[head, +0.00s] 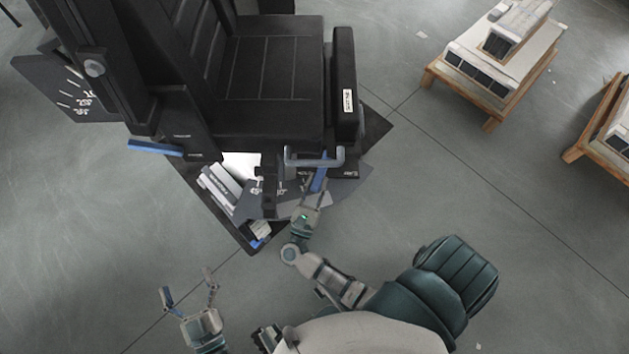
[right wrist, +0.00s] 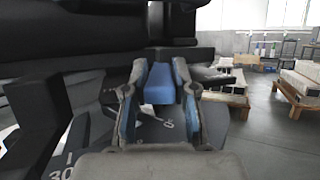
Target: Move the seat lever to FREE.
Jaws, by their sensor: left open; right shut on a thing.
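The black seat (head: 268,75) stands on a dark base, with a blue-handled lever below its front edge. The blue handle (right wrist: 159,84) sits between the fingers of my right gripper (right wrist: 160,98) in the right wrist view. In the head view my right gripper (head: 313,188) is at the seat's front right, shut on this handle, and partly hides it. A grey dial plate (right wrist: 150,135) with white marks lies below the handle. I cannot read the word FREE. My left gripper (head: 188,292) is open and empty over the floor, in front of the seat and to its left.
Another blue handle (head: 155,147) sticks out at the seat's left. A marked dark plate (head: 68,92) is beside the backrest. A grey bar handle (head: 315,160) is close above my right gripper. Wooden pallets with loads (head: 497,55) stand at the right. The front floor is clear.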

